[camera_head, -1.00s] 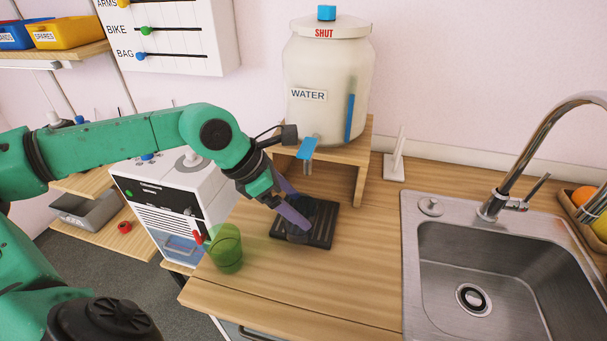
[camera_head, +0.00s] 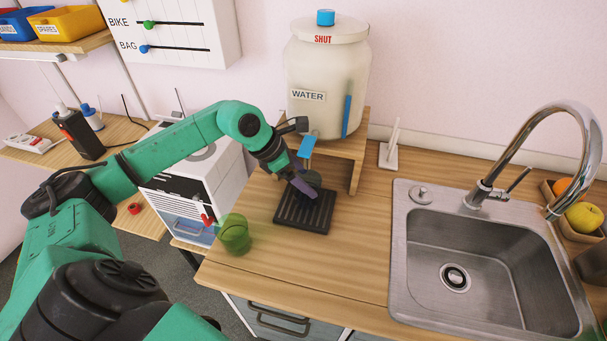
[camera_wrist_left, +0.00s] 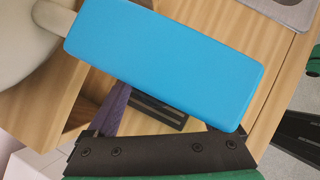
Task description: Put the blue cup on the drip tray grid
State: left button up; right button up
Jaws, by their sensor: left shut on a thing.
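The drip tray grid (camera_head: 290,216) is black and slatted, on the wooden counter in front of the water jar's stand. My left gripper (camera_head: 307,187), with purple fingers, is over the tray's back part. It is shut on a dark, round, cup-like thing (camera_head: 314,178), largely hidden by the fingers. I see no plainly blue cup, and I cannot tell whether the held thing touches the grid. In the left wrist view a blue tap lever (camera_wrist_left: 165,62) hides the fingertips and held thing; part of the tray (camera_wrist_left: 160,112) shows below it. My right gripper is not in view.
The water jar (camera_head: 327,75) stands on a wooden stand (camera_head: 357,150), its blue tap lever (camera_head: 307,146) close above my gripper. A sink (camera_head: 430,240) lies right; the counter before the tray is clear.

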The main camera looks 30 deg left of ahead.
pick_arm(q)
jog(key=shift+f, duration=0.2)
jog(key=o, duration=1.5)
jog(key=shift+r, duration=0.35)
jog(key=b+v, duration=0.6)
jog(key=v, duration=0.5)
jog(key=shift+s+a+r, duration=0.1)
jog(key=shift+a+r, duration=0.05)
jog(key=shift+r, duration=0.2)
